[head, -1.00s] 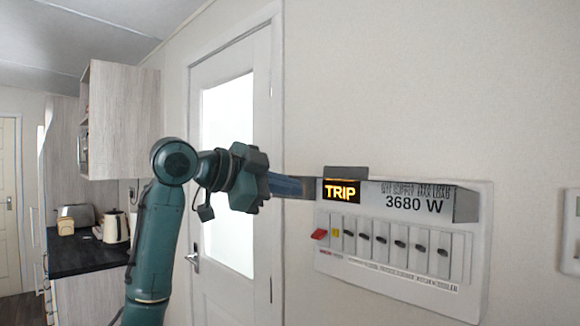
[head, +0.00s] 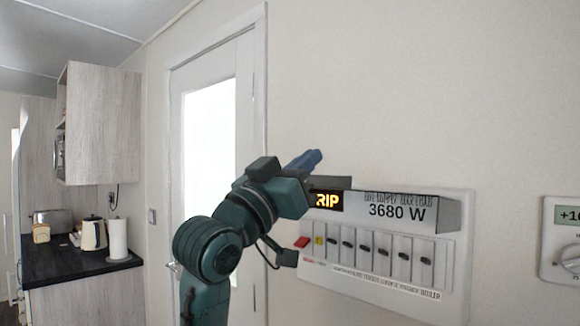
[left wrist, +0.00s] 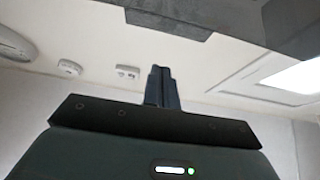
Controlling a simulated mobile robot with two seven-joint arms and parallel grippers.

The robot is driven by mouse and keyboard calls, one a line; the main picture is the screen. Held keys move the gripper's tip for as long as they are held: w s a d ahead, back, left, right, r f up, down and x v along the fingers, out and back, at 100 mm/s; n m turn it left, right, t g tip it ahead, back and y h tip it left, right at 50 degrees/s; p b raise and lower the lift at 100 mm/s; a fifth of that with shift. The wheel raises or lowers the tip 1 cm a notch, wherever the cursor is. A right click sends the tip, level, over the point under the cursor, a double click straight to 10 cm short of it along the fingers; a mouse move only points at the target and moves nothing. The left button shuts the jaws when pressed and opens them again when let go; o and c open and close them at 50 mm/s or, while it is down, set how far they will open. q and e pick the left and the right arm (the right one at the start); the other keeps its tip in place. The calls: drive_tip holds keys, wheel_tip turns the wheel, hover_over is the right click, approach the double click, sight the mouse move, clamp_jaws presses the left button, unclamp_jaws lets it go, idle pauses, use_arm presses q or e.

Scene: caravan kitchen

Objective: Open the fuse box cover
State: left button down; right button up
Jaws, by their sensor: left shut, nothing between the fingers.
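The white fuse box (head: 455,285) is on the wall at right in the head view. Its row of switches (head: 372,252) is uncovered, with a red one at the left end. The grey cover (head: 440,213) appears swung up, sticking out above the switches; how far is hard to tell. A dark tab (head: 332,183) shows at its upper left. My left gripper (head: 312,158) is shut and empty, just above the box's upper left corner, pointing up. In the left wrist view its fingers (left wrist: 160,85) are together, below a grey slab, probably the cover (left wrist: 225,15). My right gripper is out of view.
The display, partly hidden by my left arm, reads "RIP" beside "3680 W". A thermostat (head: 562,240) is on the wall at right. A white door (head: 190,215) stands behind my arm. A counter (head: 70,265) with a kettle (head: 93,233) is at far left. Wall above the box is clear.

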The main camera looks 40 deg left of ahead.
use_arm(q)
drive_tip(key=shift+w+d+f+p, duration=0.1)
drive_tip(key=shift+w+f+p, duration=0.35)
drive_tip(key=shift+w, duration=0.4)
drive_tip(key=shift+w+f+p, duration=0.3)
drive_tip(key=shift+w+f, duration=0.15)
drive_tip(key=shift+w, duration=0.35)
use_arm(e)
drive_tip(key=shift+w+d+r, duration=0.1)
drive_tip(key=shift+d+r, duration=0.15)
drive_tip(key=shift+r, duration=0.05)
use_arm(q)
drive_tip(key=shift+f, duration=0.1)
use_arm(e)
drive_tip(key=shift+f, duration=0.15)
